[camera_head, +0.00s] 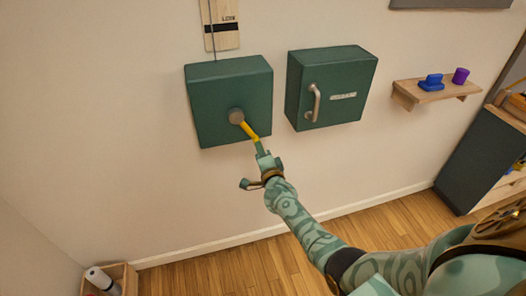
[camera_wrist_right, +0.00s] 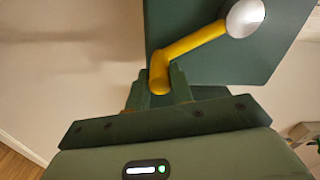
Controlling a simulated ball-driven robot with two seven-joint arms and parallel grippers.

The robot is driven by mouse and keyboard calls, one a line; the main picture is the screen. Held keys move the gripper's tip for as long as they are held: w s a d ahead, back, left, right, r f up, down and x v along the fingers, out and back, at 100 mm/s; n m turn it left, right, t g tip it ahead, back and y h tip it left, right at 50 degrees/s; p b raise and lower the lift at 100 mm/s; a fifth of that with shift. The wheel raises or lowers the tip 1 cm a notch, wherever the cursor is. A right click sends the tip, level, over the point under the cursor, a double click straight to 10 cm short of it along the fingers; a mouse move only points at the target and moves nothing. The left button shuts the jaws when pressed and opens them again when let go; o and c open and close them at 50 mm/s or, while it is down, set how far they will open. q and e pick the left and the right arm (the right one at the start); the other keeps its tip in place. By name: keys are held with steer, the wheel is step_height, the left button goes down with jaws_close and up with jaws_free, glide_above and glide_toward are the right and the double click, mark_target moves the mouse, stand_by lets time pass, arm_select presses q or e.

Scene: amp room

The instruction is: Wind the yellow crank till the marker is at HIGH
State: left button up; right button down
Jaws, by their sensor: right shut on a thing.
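The yellow crank (camera_head: 250,130) is on the front of the left dark green wall box (camera_head: 208,88). It turns about a grey round hub (camera_head: 236,116) and points down and to the right. In the right wrist view the crank's arm (camera_wrist_right: 195,42) runs from the hub (camera_wrist_right: 245,18) to a handle end (camera_wrist_right: 159,78). My right gripper (camera_head: 262,150) is shut on the handle end, between its two fingers. My left gripper is not in view.
A second green box (camera_head: 335,82) with a metal handle hangs to the right. Further right is a wooden shelf (camera_head: 440,94) with a blue object (camera_head: 431,83) and a purple cup (camera_head: 461,75). A wooden crate (camera_head: 125,280) stands on the floor at lower left.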

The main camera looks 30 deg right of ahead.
steer(key=shift+s+a+f, duration=0.1)
steer(key=shift+a+f, duration=0.1)
steer(key=shift+f, duration=0.2)
steer(key=c, duration=1.5)
jaws_free()
steer(key=o, duration=0.3)
steer(key=shift+r, duration=0.2)
steer(key=p+v, duration=0.3)
steer(key=v, duration=1.3)
steer(key=shift+s+d, duration=0.1)
